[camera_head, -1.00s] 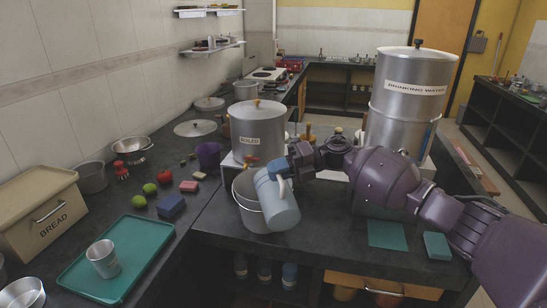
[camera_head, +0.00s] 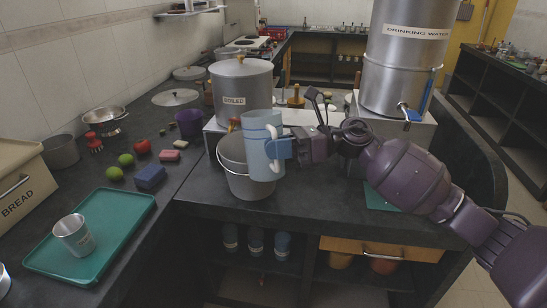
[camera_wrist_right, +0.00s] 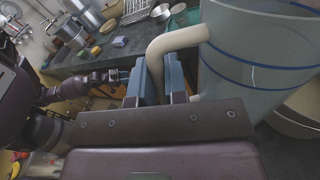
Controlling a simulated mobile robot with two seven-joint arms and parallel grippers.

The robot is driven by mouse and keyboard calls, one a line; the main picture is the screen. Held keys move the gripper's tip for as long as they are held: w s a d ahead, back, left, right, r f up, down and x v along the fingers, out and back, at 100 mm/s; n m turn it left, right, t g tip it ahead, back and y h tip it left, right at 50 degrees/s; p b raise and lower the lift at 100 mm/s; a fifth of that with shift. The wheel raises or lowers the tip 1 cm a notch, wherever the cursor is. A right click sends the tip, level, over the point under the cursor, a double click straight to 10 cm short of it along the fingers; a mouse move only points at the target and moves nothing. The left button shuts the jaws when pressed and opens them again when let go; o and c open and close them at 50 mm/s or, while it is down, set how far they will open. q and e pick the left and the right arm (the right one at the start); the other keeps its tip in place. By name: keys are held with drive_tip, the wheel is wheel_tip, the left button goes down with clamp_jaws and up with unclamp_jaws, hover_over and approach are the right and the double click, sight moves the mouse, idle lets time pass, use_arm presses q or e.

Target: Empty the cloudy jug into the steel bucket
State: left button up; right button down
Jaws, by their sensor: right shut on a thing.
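The cloudy pale-blue jug (camera_head: 262,150) stands nearly upright in the head view, in front of the steel bucket (camera_head: 240,181) and overlapping its right side. Its base shows below the bucket's rim line; I cannot tell whether they touch. My right gripper (camera_head: 288,148) is shut on the jug's pale handle from the right. In the right wrist view, the blue fingers (camera_wrist_right: 157,80) are around the handle (camera_wrist_right: 176,42), with the jug wall (camera_wrist_right: 255,60) at the right. The jug's contents are not clear. What looks like my left gripper (camera_wrist_right: 117,77) shows at the left, its jaws unclear.
The pot marked BOILED (camera_head: 241,92) stands behind the bucket. The drinking-water dispenser (camera_head: 400,65) with its tap is behind my right arm. A green tray (camera_head: 125,215) with a steel cup (camera_head: 73,235) lies at the left. The counter's front edge is close to the bucket.

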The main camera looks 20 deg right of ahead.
sight(276, 137)
drive_tip(key=shift+s+r, duration=0.1)
drive_tip(key=shift+r, duration=0.4)
use_arm(q)
drive_tip(key=shift+s+a+f, duration=0.2)
drive_tip(key=shift+s, duration=0.35)
use_arm(e)
drive_tip(key=shift+r, duration=0.1)
drive_tip(key=shift+r+p, duration=0.5)
drive_tip(key=shift+r, duration=1.05)
use_arm(q)
drive_tip(key=shift+w+d+r, duration=0.1)
drive_tip(key=shift+w+r, duration=0.25)
drive_tip(key=shift+r, duration=0.2)
drive_tip(key=shift+w+d+r, duration=0.1)
drive_tip(key=shift+w+r, duration=0.2)
drive_tip(key=shift+r, duration=0.25)
use_arm(e)
drive_tip(key=shift+f, duration=0.1)
